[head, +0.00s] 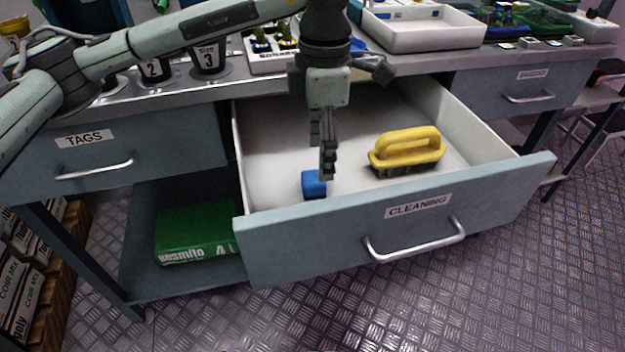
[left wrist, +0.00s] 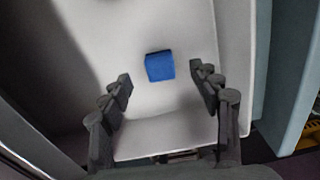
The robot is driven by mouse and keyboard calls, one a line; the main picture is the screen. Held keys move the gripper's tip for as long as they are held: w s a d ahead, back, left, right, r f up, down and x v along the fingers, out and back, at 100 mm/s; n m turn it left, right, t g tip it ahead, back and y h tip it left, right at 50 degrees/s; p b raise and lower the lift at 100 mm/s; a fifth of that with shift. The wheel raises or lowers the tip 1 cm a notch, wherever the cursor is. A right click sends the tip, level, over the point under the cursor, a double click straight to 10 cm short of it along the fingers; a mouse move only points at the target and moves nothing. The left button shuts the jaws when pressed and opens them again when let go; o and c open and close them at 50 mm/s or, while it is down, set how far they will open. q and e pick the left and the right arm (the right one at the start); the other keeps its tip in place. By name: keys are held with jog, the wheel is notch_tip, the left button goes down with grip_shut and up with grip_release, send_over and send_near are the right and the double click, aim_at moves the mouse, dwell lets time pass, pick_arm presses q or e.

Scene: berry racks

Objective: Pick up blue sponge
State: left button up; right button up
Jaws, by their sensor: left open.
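The blue sponge (head: 313,184) lies on the floor of the open drawer labelled CLEANING (head: 420,222), near its front left part. It also shows in the left wrist view (left wrist: 160,66), ahead of and between the two fingers. My left gripper (head: 327,172) points down over the drawer, just above and beside the sponge in the head view. In the left wrist view the left gripper (left wrist: 162,90) is open, with its fingers apart on either side and nothing between them. My right gripper is not seen.
A yellow-handled brush (head: 407,150) sits in the drawer to the right of the sponge. The drawer walls and front panel surround the space. A closed TAGS drawer (head: 110,155) is at left, and a white tray (head: 420,32) stands on the counter above.

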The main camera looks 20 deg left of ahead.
aim_at(313, 184)
pick_arm(q)
jog(key=f, duration=0.3)
jog(key=f+p, duration=0.1)
jog(key=f, duration=0.2)
jog(key=shift+w+d+f, duration=0.15)
jog(key=shift+w+f, duration=0.05)
jog(key=shift+f, duration=0.05)
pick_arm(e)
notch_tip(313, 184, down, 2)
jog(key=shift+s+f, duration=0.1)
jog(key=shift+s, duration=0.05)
pick_arm(q)
jog(key=c, duration=0.9)
